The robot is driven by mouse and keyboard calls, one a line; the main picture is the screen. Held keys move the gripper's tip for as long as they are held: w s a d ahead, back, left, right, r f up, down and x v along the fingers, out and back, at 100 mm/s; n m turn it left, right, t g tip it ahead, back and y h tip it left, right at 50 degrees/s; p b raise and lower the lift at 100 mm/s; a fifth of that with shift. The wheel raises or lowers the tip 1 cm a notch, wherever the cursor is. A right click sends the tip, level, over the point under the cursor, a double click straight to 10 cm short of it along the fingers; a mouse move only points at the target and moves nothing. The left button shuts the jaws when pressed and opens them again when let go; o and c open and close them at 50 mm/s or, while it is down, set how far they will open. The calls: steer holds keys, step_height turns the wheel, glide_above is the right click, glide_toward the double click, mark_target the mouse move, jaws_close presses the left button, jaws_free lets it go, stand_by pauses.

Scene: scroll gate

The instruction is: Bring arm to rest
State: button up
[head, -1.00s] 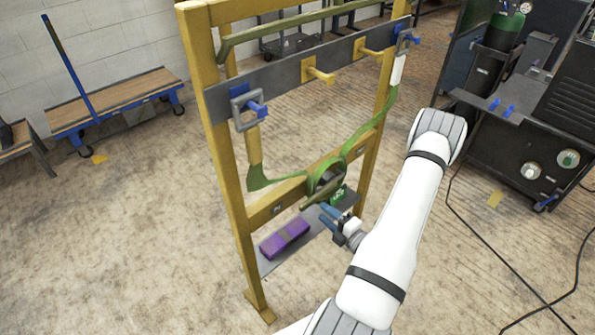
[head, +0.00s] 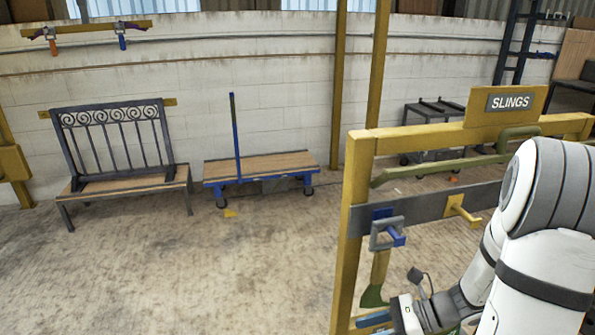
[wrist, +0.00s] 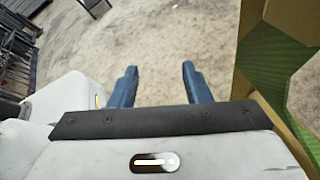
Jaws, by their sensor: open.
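My gripper (wrist: 159,82) is open in the wrist view, its two blue fingers apart with only bare floor between and beyond them. In the head view my gripper (head: 374,320) is low, beside the left post of the yellow slings rack (head: 352,220). My white arm covers the rack's lower right part. In the wrist view a yellow and green piece (wrist: 275,65) stands close on the right of the fingers. I cannot tell whether it touches my gripper.
A black bench with scrollwork back (head: 115,150) and a blue-framed cart (head: 262,166) stand along the wall. A dark cart (head: 430,118) is behind the rack. The floor (head: 190,270) left of the rack is open. A yellow hook (head: 462,210) projects from the rack's grey bar (head: 425,208).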

steer(key=s+r+n+t+h+p, duration=0.1)
steer(key=s+r+n+h, duration=0.2)
steer(key=r+n+h, duration=0.3)
steer(key=s+r+n+t+h+p, duration=0.1)
steer(key=s+r+n+h, duration=0.3)
steer(key=r+n, duration=0.5)
steer(key=n+h+p, duration=0.1)
steer(key=n+h, duration=0.1)
steer(key=n, duration=0.5)
steer(key=shift+d+n+h+p, duration=0.2)
steer(key=shift+n+h+p, duration=0.1)
steer(key=shift+h, duration=0.1)
steer(key=shift+r, duration=0.1)
steer(key=shift+c, duration=0.5)
